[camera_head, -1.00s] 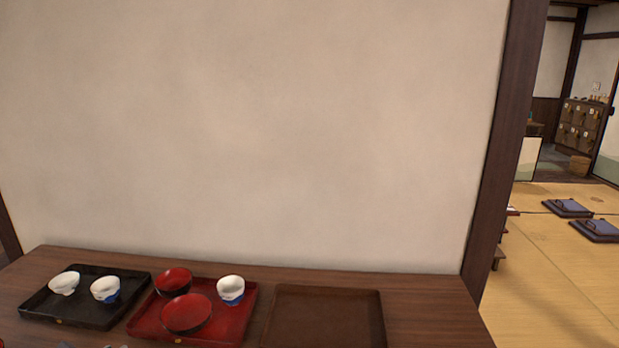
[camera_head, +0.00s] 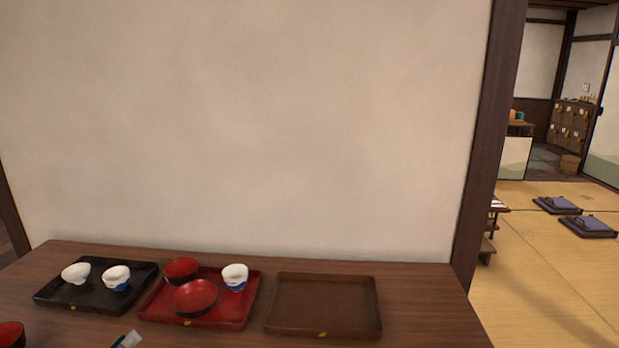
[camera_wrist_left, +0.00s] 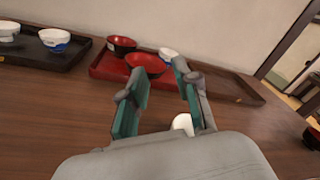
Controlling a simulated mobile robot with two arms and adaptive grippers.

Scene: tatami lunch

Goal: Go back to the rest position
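My left gripper (camera_wrist_left: 160,70) is open in the left wrist view, with nothing held between its fingers. In the head view only a grey tip of the left gripper (camera_head: 127,340) shows at the bottom edge, in front of the red tray (camera_head: 240,312). A small white thing (camera_wrist_left: 183,122) shows low between the fingers in the wrist view, partly hidden; I cannot tell what it is. My right gripper is in neither view.
The dark wooden table (camera_head: 420,320) stands against a plain wall. On it are a black tray (camera_head: 62,300) with two white bowls, the red tray with two red bowls and a white cup (camera_head: 235,275), and an empty brown tray (camera_head: 325,305). A dark red bowl (camera_head: 12,334) is front left.

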